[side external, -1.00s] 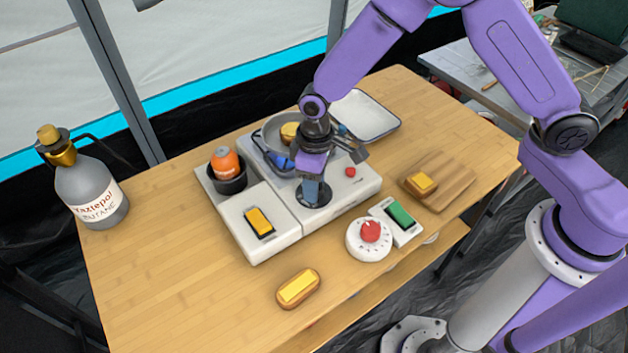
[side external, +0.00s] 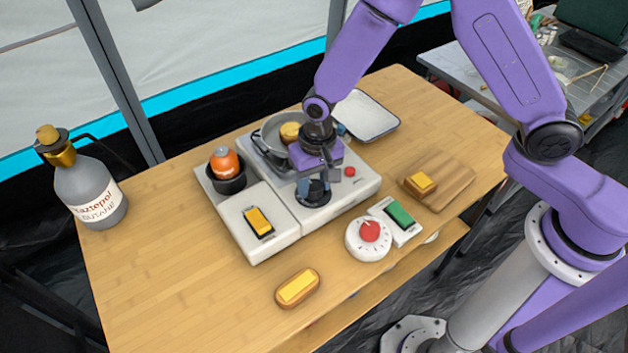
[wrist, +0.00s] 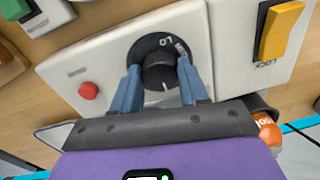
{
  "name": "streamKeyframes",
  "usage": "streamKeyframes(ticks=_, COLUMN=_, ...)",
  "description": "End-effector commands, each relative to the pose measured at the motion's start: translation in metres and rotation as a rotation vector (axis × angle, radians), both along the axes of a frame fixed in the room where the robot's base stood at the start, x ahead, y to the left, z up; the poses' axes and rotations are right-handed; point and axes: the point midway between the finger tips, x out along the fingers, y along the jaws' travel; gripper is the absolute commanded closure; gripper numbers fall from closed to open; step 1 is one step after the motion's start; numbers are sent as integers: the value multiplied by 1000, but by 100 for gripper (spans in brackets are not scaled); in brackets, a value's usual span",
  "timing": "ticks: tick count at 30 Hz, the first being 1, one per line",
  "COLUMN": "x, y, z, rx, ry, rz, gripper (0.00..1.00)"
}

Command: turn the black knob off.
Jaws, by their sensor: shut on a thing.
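The black knob (wrist: 158,72) sits on a round black dial plate on the white stove (side external: 352,190). In the wrist view the plate shows the letters "LO" above the knob, with more lettering partly hidden by the right finger. A short white mark on the knob points down in that picture. My gripper (wrist: 160,82) is shut on the knob, one blue-grey finger on each side. In the side view my gripper (side external: 313,184) stands over the dial plate (side external: 313,198) and hides most of the knob.
A pan (side external: 268,148) sits behind my gripper, and an orange canister (side external: 224,162) stands left. A red button (side external: 350,171), a yellow switch (side external: 259,222), a green switch (side external: 400,213) and a white timer with a red knob (side external: 369,230) are nearby. The wooden table's front left is mostly clear.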

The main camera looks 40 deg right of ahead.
Motion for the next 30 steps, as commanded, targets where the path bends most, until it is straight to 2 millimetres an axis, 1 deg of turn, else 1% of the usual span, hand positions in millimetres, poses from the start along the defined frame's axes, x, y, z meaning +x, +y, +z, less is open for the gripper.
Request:
streamKeyframes(ticks=9, x=1, y=1, z=1, rx=3, ry=-3, rz=-74, gripper=87)
streamKeyframes(ticks=21, x=1, y=1, z=1, rx=4, ry=-3, rz=-82, gripper=87)
streamKeyframes(ticks=22, x=1, y=1, z=1, rx=4, ry=-3, rz=-82, gripper=53)
streamKeyframes(ticks=23, x=1, y=1, z=1, rx=4, ry=-3, rz=-82, gripper=44)
streamKeyframes(ticks=24, x=1, y=1, z=1, rx=4, ry=-3, rz=-81, gripper=31)
streamKeyframes(ticks=30, x=1, y=0, z=1, rx=2, ry=-2, rz=-80, gripper=31)
